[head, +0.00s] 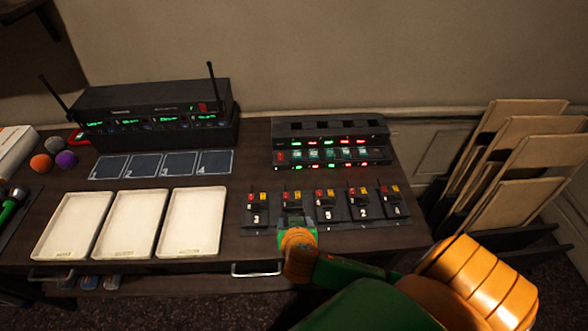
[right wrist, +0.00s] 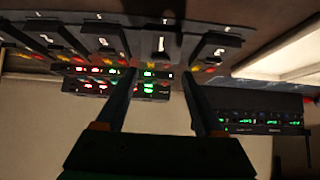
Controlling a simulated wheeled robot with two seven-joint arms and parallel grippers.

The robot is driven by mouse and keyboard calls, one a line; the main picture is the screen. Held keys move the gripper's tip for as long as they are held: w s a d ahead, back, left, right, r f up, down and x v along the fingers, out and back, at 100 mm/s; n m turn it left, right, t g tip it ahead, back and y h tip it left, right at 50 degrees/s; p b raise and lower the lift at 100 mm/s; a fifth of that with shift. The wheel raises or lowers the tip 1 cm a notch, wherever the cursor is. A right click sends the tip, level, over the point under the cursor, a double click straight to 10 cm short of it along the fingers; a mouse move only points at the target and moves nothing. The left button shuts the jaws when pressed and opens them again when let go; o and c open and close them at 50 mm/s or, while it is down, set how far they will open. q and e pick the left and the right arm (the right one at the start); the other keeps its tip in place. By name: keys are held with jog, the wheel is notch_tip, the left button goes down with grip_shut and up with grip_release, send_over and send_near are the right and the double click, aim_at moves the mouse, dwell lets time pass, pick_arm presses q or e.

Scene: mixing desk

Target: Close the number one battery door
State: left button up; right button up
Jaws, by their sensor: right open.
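The number one pack (head: 291,208) is second from the left in a row of dark packs at the desk's front right; the gripper partly covers its front in the head view. Its "1" label (right wrist: 161,43) shows clearly in the right wrist view, where the row appears upside down. I cannot tell the exact position of its battery door. My right gripper (head: 298,236) is at the front of this pack. Its two dark fingers (right wrist: 158,75) are spread, with nothing between them, one on each side of the "1" label. My left gripper is not in view.
Neighbouring packs marked 3 (head: 257,210) and 5 (head: 327,207) stand close on either side. Behind the row is a charger rack (head: 330,128) with red and green lights. White trays (head: 193,222) lie to the left, a wireless receiver (head: 155,112) at the back left.

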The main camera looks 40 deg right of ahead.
aim_at(294, 215)
jog(key=x, duration=0.4)
jog(key=shift+w+d+f, duration=0.1)
jog(key=shift+w+f, duration=0.05)
jog(key=shift+f, duration=0.1)
grip_shut()
jog(key=shift+r, duration=0.1)
